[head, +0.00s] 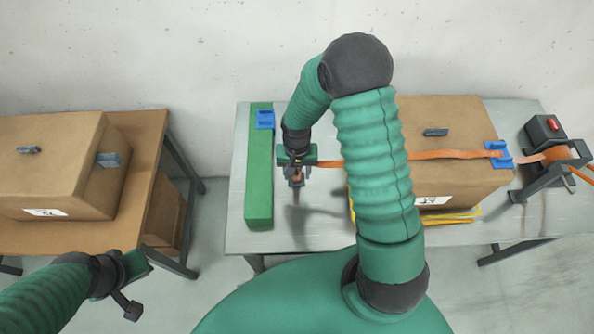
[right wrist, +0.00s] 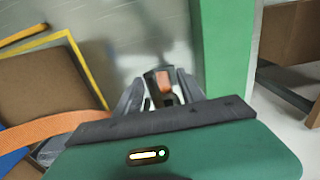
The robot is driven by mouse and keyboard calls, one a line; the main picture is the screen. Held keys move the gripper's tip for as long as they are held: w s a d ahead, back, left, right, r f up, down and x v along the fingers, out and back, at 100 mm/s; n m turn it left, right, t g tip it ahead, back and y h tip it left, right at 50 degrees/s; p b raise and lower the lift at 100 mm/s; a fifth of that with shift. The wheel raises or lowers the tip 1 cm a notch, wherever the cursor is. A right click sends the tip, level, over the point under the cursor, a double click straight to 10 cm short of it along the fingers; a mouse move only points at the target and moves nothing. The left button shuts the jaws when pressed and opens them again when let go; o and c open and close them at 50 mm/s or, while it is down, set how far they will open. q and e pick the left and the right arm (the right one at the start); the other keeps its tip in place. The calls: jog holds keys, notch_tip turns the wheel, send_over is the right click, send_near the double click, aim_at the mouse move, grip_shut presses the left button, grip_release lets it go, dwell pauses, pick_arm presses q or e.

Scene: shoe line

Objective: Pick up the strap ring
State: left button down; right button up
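An orange strap (head: 440,155) runs from the dispenser at the right, across the top of the cardboard box, to my right gripper (head: 296,181). The strap ring (right wrist: 163,82), a small dark and orange piece at the strap's end, sits between the two fingers in the right wrist view. The fingers (right wrist: 160,98) look closed on it, and it is held over the grey table left of the box. Part of the strap is hidden behind my right arm and gripper body. My left gripper (head: 128,303) is low at the left, away from the strap; its finger opening is unclear.
A green bar (head: 259,180) with a blue clip (head: 264,119) stands left of my right gripper. The box (head: 460,115) has a blue guide (head: 498,155) on its right edge. The dispenser (head: 545,130) has a red button. Another box (head: 50,150) sits on the left table.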

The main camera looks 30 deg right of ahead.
jog(key=shift+a, duration=0.2)
jog(key=c, duration=0.7)
grip_shut()
jog(key=shift+d, duration=0.2)
